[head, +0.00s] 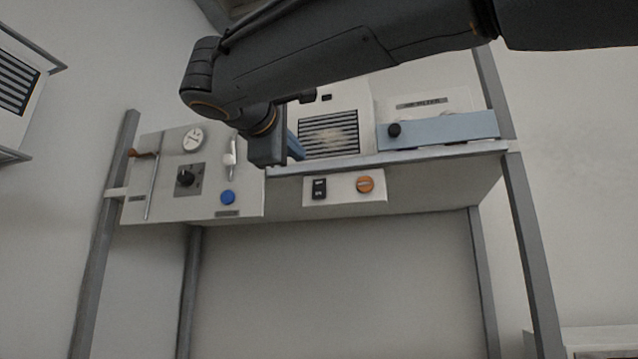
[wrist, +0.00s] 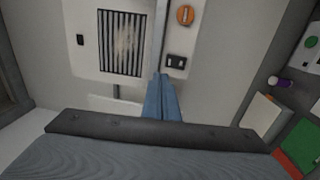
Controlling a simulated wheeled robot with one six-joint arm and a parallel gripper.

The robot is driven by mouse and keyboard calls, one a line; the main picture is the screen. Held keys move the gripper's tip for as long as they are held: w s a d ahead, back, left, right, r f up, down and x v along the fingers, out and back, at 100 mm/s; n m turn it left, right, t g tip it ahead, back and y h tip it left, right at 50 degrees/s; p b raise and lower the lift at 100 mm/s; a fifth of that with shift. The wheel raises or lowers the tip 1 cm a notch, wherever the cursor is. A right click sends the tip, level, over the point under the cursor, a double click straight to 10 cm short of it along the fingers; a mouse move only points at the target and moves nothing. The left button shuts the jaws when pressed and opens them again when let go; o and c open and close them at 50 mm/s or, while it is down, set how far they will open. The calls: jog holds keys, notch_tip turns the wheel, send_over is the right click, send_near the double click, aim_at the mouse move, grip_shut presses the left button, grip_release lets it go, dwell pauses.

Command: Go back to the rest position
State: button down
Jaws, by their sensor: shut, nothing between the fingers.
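My gripper (head: 295,147) shows in the head view at the end of my dark arm, which reaches in from the upper right. Its blue fingers are together and hold nothing. It hangs in front of the station, between the left control panel (head: 240,180) and the white vented box (head: 362,110). In the wrist view the blue fingers (wrist: 161,98) point up the picture, side by side and empty. Whether they touch anything cannot be told.
The left panel carries a gauge (head: 192,139), a black knob (head: 186,177) and a blue button (head: 227,197). A box below the shelf edge has a black switch (head: 319,188) and an orange knob (head: 365,184). A blue bar (head: 450,129) is at right. Grey posts (head: 530,250) frame the station.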

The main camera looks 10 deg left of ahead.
jog(key=shift+s+r, duration=0.15)
jog(key=shift+s, duration=0.65)
jog(key=w+d+f+m+g+h, duration=0.1)
jog(key=w+d+f+g, duration=0.25)
jog(key=f, duration=0.75)
jog(key=w+d+f+g, duration=0.2)
jog(key=w+d+f, duration=0.2)
jog(key=f, duration=0.8)
jog(key=w+d+f+m+g+h, duration=0.15)
jog(key=w+d+f, duration=0.25)
jog(key=f, duration=0.7)
jog(key=s+d+f+m+g, duration=0.1)
jog(key=d+f+m+g, duration=0.15)
jog(key=d+f, duration=0.55)
jog(key=s+d+f+m+g, duration=0.1)
jog(key=s+d+f+g, duration=0.2)
jog(key=f, duration=0.9)
jog(key=s+d+f+m+g+y, duration=0.1)
jog(key=s+d+f+m+g, duration=0.2)
jog(key=s+d+f+m, duration=0.2)
jog(key=s+d+f+m+g+y, duration=0.2)
jog(key=s+d+f+m, duration=0.4)
jog(key=s+f, duration=0.8)
jog(key=d+f+g, duration=0.1)
jog(key=d+f, duration=0.2)
jog(key=shift+d, duration=0.4)
